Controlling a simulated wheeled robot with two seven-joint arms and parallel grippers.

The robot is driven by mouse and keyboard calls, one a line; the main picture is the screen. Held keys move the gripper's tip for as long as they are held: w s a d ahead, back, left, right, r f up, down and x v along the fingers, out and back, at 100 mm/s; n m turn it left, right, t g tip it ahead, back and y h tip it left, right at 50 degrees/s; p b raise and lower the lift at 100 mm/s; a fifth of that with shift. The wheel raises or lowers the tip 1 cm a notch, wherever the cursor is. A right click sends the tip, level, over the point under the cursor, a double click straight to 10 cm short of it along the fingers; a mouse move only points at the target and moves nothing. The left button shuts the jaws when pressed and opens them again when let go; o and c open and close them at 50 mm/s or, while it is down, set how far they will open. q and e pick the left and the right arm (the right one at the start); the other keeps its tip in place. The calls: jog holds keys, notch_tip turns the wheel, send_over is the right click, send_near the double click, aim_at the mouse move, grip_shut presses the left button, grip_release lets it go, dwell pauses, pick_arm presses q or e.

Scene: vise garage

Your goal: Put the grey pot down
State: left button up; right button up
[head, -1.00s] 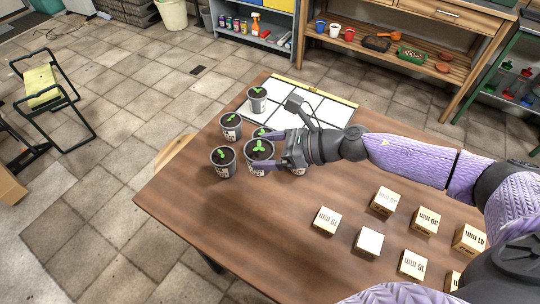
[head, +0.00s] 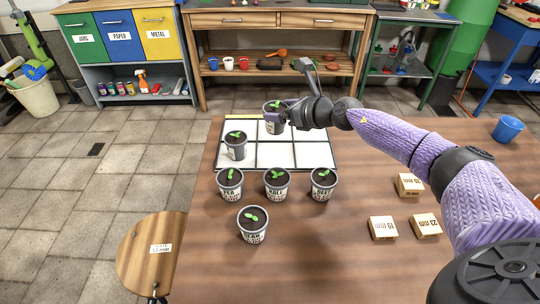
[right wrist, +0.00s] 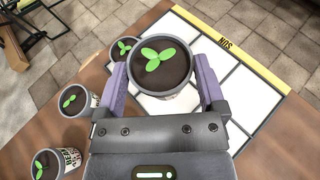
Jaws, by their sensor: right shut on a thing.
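My right gripper (head: 288,114) is shut on a grey pot (head: 274,125) with dark soil and a green seedling. The pot is upright at the far middle part of the white gridded mat (head: 290,155). In the right wrist view the pot (right wrist: 165,82) sits between the two purple fingers of the gripper (right wrist: 163,78), over the mat (right wrist: 240,98). I cannot tell whether its base touches the mat. Another grey pot (head: 236,150) stands on the mat's left column. My left gripper is not in view.
Three pots stand in a row before the mat: left (head: 229,185), middle (head: 276,186) and right (head: 322,187). Another pot (head: 252,230) stands nearer. Wooden blocks (head: 382,229) lie at the right, with a blue cup (head: 508,129) beyond. The mat's right cells are clear.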

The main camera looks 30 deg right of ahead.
notch_tip(320, 180, down, 9)
jog(key=b, duration=0.4)
jog(key=shift+d+f+b, duration=0.1)
jog(key=shift+f+b, duration=0.05)
jog(key=shift+b, duration=0.25)
jog(key=shift+r, duration=0.2)
jog(key=shift+f, duration=0.2)
jog(key=o, duration=1)
jog(key=shift+o, duration=0.2)
jog(key=shift+r, duration=0.25)
jog(key=shift+s+d+r+p, duration=0.1)
jog(key=shift+s+r+p, duration=0.05)
jog(key=shift+s+p, duration=0.25)
pick_arm(q)
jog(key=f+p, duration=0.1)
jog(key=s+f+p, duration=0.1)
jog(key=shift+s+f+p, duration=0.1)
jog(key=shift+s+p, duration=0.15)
jog(key=shift+p, duration=0.15)
pick_arm(e)
jog(key=v, duration=1.1)
